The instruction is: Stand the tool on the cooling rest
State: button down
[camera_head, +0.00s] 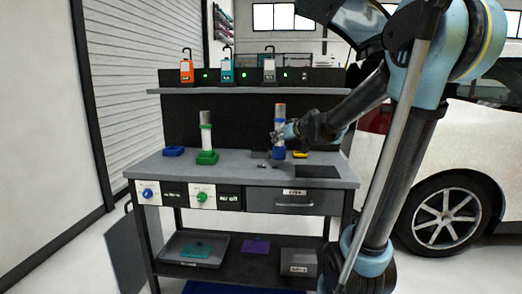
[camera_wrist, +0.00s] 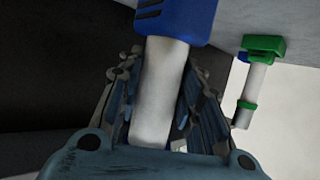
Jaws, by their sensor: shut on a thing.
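I cannot tell whether the tool's lower end touches the bench. A low blue rest (camera_head: 173,151) lies empty at the bench's left. Which rest is the cooling rest is not marked.
A green-banded tool (camera_head: 206,135) stands in a green base (camera_head: 207,157), left of my gripper. A yellow pad (camera_head: 300,154) and small dark items lie close to the held tool. The shelf (camera_head: 240,90) above carries orange, teal and grey devices.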

jog(key=w+a+r+x, duration=0.1)
jog(key=r+x, duration=0.2)
jog(key=x, duration=1.4)
jog(key=shift+w, duration=0.1)
jog(key=c, duration=1.1)
grip_release()
jog(key=shift+r, duration=0.1)
jog(key=v, duration=1.2)
